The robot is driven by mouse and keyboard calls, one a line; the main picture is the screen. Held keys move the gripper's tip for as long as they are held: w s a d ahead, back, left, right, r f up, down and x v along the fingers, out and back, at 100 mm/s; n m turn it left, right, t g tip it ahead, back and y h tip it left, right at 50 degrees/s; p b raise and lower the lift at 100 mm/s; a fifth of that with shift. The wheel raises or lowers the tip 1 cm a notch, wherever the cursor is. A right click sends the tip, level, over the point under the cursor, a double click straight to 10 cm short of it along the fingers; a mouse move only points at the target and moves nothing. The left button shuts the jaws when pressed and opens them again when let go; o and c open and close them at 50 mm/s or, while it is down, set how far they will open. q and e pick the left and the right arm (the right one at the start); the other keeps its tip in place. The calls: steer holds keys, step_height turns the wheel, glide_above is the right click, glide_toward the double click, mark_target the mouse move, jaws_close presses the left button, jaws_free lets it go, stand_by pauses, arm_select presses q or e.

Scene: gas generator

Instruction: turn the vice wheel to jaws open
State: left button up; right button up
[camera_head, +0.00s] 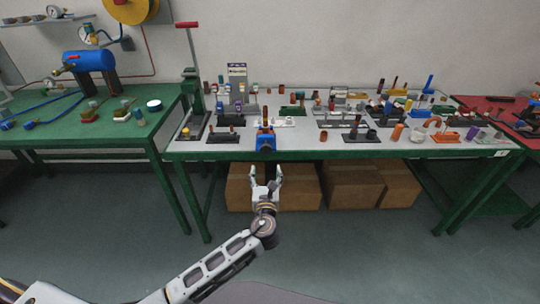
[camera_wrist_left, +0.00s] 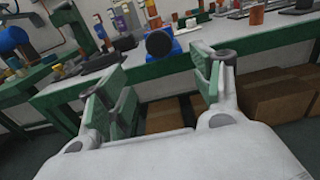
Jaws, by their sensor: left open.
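The blue vice (camera_head: 265,143) stands at the front edge of the grey-topped workbench, near its left part. Its body also shows in the left wrist view (camera_wrist_left: 175,50), with a round dark wheel (camera_wrist_left: 159,44) facing the camera. My left gripper (camera_head: 266,172) is open and empty, in front of the bench and a little below the vice, apart from it. In the left wrist view its green-padded fingers (camera_wrist_left: 160,90) are spread, with the wheel above and between them in the picture. The vice jaws' opening is too small to tell. My right gripper is not in view.
Many small fittings and black racks (camera_head: 362,136) cover the workbench (camera_head: 300,152). A green press with a red handle (camera_head: 188,25) stands at its left end. Cardboard boxes (camera_head: 300,190) sit underneath. A green table (camera_head: 60,135) with a blue tank (camera_head: 90,61) is at left. The floor in front is clear.

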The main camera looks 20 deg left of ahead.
mark_target(266, 151)
arm_select(q)
steer(key=shift+r, duration=0.15)
stand_by(0.3)
steer(key=b+x, duration=0.1)
steer(key=x, duration=1.1)
steer(key=shift+w+a, duration=0.1)
steer(key=shift+w, duration=0.2)
steer(key=shift+w+a+b, duration=0.15)
steer(key=shift+w+b, duration=0.2)
steer(key=shift+w, duration=0.2)
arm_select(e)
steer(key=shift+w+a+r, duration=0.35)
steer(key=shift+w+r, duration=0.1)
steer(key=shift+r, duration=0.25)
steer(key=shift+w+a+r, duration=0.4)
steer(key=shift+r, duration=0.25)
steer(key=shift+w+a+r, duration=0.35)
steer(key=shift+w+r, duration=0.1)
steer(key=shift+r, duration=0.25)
arm_select(q)
steer(key=shift+c, duration=0.2)
steer(key=c, duration=1)
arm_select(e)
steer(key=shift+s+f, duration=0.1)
